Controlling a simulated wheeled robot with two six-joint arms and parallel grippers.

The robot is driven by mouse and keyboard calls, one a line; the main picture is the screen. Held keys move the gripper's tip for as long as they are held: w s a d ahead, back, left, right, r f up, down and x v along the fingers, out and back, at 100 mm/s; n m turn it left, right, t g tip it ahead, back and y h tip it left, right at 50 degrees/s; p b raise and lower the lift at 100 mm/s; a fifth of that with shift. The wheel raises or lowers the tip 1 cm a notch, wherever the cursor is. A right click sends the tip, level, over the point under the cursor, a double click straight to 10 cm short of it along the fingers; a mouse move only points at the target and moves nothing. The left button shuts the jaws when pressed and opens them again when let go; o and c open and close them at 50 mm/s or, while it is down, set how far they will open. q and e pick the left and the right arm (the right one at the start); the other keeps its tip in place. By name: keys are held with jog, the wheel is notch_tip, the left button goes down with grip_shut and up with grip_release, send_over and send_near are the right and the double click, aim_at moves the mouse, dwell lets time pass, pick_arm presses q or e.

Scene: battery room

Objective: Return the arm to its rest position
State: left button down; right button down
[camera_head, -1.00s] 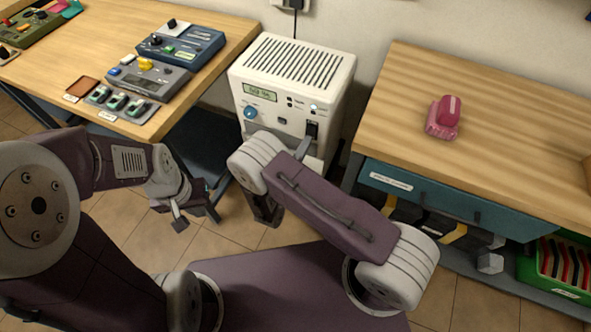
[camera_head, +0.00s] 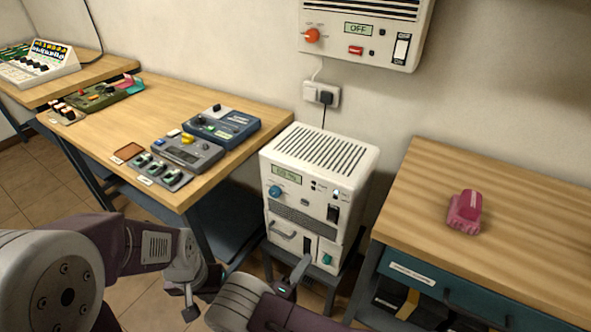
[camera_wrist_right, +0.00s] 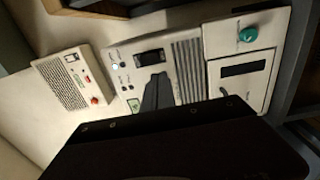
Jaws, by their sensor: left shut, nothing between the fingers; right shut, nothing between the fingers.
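My left gripper (camera_head: 191,302) is at the lower left of the head view, low in front of the left table. It is shut and empty. My right gripper (camera_head: 300,268) is at the bottom centre, in front of the lower part of the white charger cabinet (camera_head: 281,222). It is shut and empty. In the right wrist view its dark fingers (camera_wrist_right: 157,93) overlap the cabinet's front panel. Whether they touch the cabinet cannot be told. My right arm's links fill the bottom of the head view and are partly cut off.
The right bench (camera_head: 520,215) bears a pink object (camera_head: 464,211) and has a teal drawer (camera_head: 440,292). A wall unit (camera_head: 372,40) reading OFF hangs above the cabinet. Floor shows at the left.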

jog(key=s+d+r+m+g+h, duration=0.2)
jog(key=d+m+g+h, duration=0.1)
jog(key=d+g, duration=0.4)
jog(key=s+d+m+g+y, duration=0.6)
jog(key=s+d+g+y, duration=0.15)
jog(key=s+g, duration=0.4)
notch_tip(320, 180, up, 22)
jog(key=w+a+m+t+y+p, duration=0.2)
jog(key=t+y+p, duration=0.2)
jog(key=p, duration=1.3)
jog(key=shift+w+f+t+y, duration=0.15)
jog(key=shift+w+t+y, duration=0.2)
jog(key=shift+y, duration=0.6)
